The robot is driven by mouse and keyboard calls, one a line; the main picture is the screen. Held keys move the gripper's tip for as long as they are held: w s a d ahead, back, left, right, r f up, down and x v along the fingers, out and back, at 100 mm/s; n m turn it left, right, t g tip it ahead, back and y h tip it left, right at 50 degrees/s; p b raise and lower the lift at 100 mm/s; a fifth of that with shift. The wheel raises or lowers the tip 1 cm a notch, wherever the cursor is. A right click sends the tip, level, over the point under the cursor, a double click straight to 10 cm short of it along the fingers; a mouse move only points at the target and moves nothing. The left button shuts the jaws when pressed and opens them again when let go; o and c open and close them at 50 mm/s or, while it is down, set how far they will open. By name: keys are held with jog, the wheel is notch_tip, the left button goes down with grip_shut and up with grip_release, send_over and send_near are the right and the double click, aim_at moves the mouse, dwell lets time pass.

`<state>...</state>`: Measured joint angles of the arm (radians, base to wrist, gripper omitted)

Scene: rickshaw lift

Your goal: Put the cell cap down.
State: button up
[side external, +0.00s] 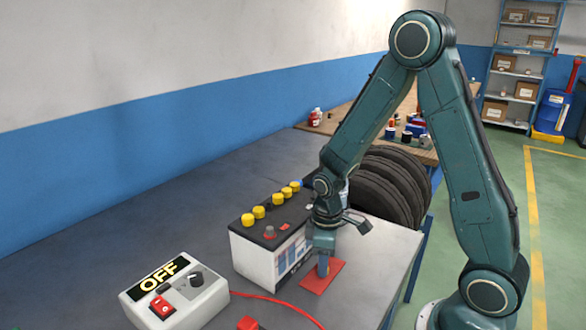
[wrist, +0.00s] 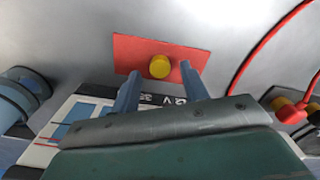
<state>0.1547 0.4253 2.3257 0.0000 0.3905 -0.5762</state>
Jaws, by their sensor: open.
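A yellow cell cap (wrist: 160,67) rests on a red mat (wrist: 125,48) in the wrist view. My gripper (wrist: 160,76) is open, with one finger on each side of the cap and visible gaps between. In the side view my gripper (side external: 322,268) is low over the red mat (side external: 334,270), and its fingers hide the cap there. The white battery (side external: 256,258) stands just left of the gripper, with several yellow caps along its dark top. A wider gap in the cap row shows near the middle.
A switch box (side external: 205,302) reading OFF, with a red button and a black knob, stands at the front left. A red cable (side external: 275,299) runs from it along the bench. Tyres (side external: 385,190) stand behind my arm. The bench left of the battery is clear.

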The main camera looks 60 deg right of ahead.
notch_tip(320, 180, up, 11)
jog(key=shift+f, duration=0.15)
dwell(0.4)
dwell(0.5)
jog(key=s+a+r+m+t, duration=0.2)
jog(key=s+r, duration=0.4)
jog(key=s, duration=0.1)
jog(key=s+a+r+m+t, duration=0.2)
jog(key=s+a+r+t, duration=0.1)
jog(key=s+r, duration=0.4)
jog(key=shift+r+m+t, duration=0.2)
jog(key=shift+m+t, duration=0.1)
jog(key=shift+m, duration=0.1)
